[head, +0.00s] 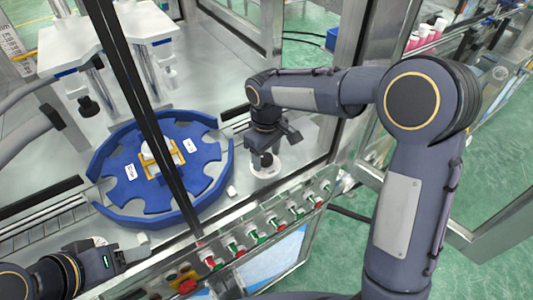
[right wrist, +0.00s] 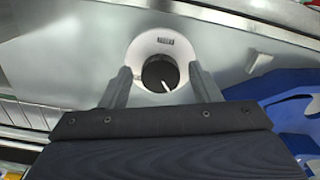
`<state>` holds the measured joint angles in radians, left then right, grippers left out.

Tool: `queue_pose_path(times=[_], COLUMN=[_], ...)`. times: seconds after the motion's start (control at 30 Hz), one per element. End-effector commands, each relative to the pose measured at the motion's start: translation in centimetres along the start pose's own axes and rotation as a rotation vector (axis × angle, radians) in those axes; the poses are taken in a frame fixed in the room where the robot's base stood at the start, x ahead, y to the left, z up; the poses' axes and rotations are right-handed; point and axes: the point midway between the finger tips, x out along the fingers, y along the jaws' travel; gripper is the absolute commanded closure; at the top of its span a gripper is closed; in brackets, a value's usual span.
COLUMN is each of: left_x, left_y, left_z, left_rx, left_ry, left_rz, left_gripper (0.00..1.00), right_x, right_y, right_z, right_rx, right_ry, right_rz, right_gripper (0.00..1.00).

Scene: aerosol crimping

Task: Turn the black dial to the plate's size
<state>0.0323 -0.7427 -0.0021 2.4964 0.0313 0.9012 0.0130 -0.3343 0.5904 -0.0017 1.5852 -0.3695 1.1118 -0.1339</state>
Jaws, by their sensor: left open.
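The black dial (right wrist: 160,73) sits on a round white disc (right wrist: 149,45) with a small dark marking at its top. My right gripper (right wrist: 160,76) is open, with one finger on each side of the dial and a visible gap at both sides. In the head view my right gripper (head: 265,158) hangs over the white disc (head: 266,170). The blue notched plate (head: 125,190) carries two small white labels, too small to read. My left gripper (head: 128,256) is open and empty at the lower left.
A blue curved guard (head: 222,172) surrounds the plate. A white part in a yellow holder (head: 160,152) stands at its centre. A dark frame post (head: 150,110) crosses in front. A row of coloured buttons (head: 255,235) lines the machine's front edge. Small white blocks (head: 231,190) lie nearby.

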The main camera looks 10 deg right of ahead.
Motion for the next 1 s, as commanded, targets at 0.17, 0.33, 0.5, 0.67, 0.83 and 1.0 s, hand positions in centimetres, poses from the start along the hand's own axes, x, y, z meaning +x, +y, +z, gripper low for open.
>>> queue_pose_path(times=[0.17,0.33,0.5,0.67,0.83,1.0], left_x=[0.0,0.0,0.2,0.4,0.4,0.4], left_y=[0.0,0.0,-0.1,-0.2,-0.2,-0.2], left_z=[0.0,0.0,0.1,0.2,0.2,0.2], left_rx=[0.0,0.0,0.0,0.0,0.0,0.0], left_ry=[0.0,0.0,0.0,0.0,0.0,0.0], left_rz=[0.0,0.0,0.0,0.0,0.0,0.0], left_gripper=[0.41,0.41,0.41,0.41,0.41,0.41], right_x=[0.0,-0.3,-2.6,-5.4,-7.3,-7.8], right_y=[0.0,0.0,0.0,0.0,0.0,0.0], right_z=[0.0,0.0,-0.1,-0.1,-0.1,0.0], right_rx=[0.001,0.002,0.002,0.002,0.002,0.001], right_ry=[0.0,0.001,0.005,0.003,0.002,0.0], right_rz=[-0.001,0.0,0.001,0.001,0.0,-0.001], right_gripper=[0.41,0.41,0.41,0.41,0.41,0.41])
